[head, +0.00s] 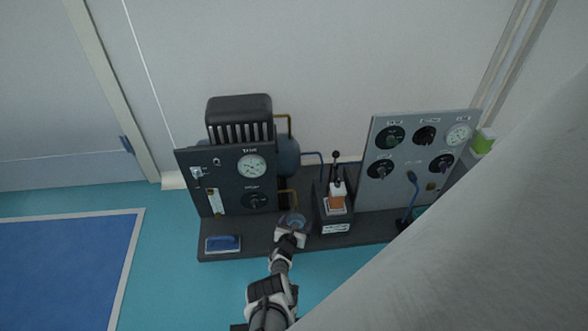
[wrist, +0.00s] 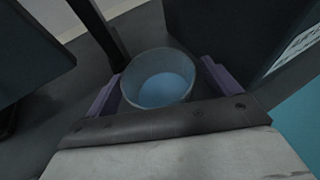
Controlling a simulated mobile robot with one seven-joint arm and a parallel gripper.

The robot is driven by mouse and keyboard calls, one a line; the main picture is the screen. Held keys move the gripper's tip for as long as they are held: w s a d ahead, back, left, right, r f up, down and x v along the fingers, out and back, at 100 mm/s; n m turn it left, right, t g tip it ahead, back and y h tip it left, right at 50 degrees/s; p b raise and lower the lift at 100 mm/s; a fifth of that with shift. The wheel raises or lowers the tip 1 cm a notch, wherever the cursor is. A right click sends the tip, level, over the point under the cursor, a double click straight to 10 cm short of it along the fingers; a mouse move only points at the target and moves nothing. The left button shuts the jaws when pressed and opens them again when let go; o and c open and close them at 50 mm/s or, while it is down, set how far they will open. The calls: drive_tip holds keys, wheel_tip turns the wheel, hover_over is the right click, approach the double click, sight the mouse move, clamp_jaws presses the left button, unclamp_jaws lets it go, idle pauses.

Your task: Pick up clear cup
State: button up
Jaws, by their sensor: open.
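The clear cup (wrist: 160,80) stands on the dark bench surface in the wrist view, with a bluish inside or bottom. My gripper (wrist: 158,88) is open, with one purple finger on each side of the cup. I cannot tell whether the fingers touch it. In the head view the cup (head: 294,220) shows as a small bluish round shape just beyond my gripper (head: 291,232), which partly covers it.
A dark gauge panel (head: 225,183) stands to the left and a dark box with a lever (head: 334,215) close to the right. A second dial panel (head: 415,155) stands further right.

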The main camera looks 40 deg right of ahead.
drive_tip(key=shift+r, duration=0.1)
drive_tip(key=shift+c, duration=0.2)
drive_tip(key=c, duration=1.1)
drive_tip(key=shift+a+r, duration=0.1)
